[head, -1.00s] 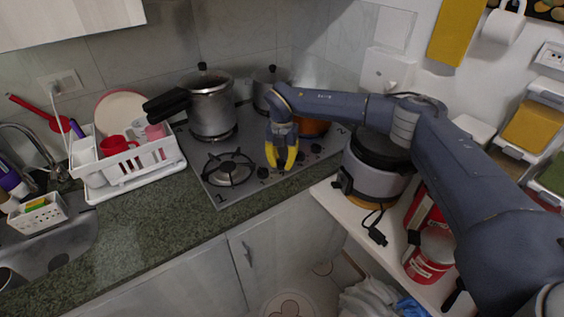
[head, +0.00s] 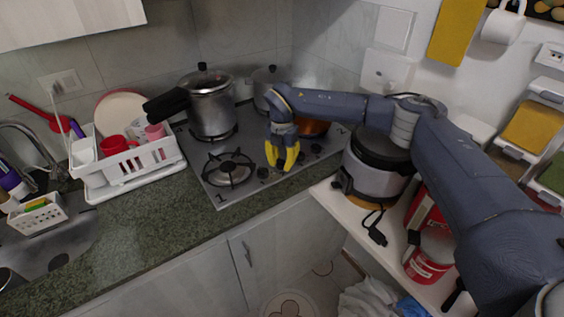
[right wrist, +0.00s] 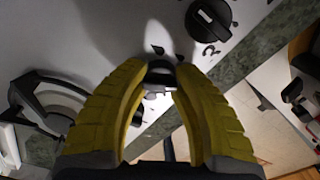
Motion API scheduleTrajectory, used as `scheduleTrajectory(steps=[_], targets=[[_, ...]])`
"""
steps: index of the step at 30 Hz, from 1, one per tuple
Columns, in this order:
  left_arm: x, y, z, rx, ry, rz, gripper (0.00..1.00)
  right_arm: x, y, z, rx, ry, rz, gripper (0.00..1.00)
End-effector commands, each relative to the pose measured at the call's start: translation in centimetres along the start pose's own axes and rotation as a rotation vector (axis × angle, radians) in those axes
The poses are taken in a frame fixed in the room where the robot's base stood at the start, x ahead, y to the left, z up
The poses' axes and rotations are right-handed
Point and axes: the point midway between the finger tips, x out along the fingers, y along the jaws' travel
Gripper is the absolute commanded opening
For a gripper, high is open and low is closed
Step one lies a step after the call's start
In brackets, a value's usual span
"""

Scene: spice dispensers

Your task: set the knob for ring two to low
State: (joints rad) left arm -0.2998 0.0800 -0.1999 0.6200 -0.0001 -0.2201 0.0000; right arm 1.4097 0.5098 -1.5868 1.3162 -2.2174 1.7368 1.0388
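A black stove knob (head: 262,172) sits on the metal hob (head: 222,199), left of my right gripper. My right gripper (head: 281,164) points down over the row of knobs near the hob's front edge. In the right wrist view its yellow fingertips (right wrist: 163,69) stand on either side of a dark knob (right wrist: 161,77), mostly hidden between them. I cannot tell whether they press on it. My left gripper is not in view.
A pressure cooker (head: 211,110) and another pot (head: 268,84) stand at the back of the hob. The front left burner (head: 229,168) is empty. A white dish rack (head: 128,170) is at left. A rice cooker (head: 372,180) stands close at right.

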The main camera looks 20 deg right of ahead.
Motion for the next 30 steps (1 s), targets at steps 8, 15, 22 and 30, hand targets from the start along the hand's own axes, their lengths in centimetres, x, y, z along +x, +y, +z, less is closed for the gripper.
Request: scheduleTrajectory(steps=[8,15,22,30], targets=[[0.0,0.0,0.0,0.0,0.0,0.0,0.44,0.0,0.0,0.0,-0.001,0.0,0.0,0.56],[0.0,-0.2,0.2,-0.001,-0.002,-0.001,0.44,-0.1,0.0,0.0,-0.001,0.0,0.0,0.56],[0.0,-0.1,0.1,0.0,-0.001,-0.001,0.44,-2.2,0.1,0.1,-0.002,-0.002,0.002,0.56],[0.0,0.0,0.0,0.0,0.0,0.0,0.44,-7.0,0.1,0.1,-0.001,-0.003,0.003,0.56]])
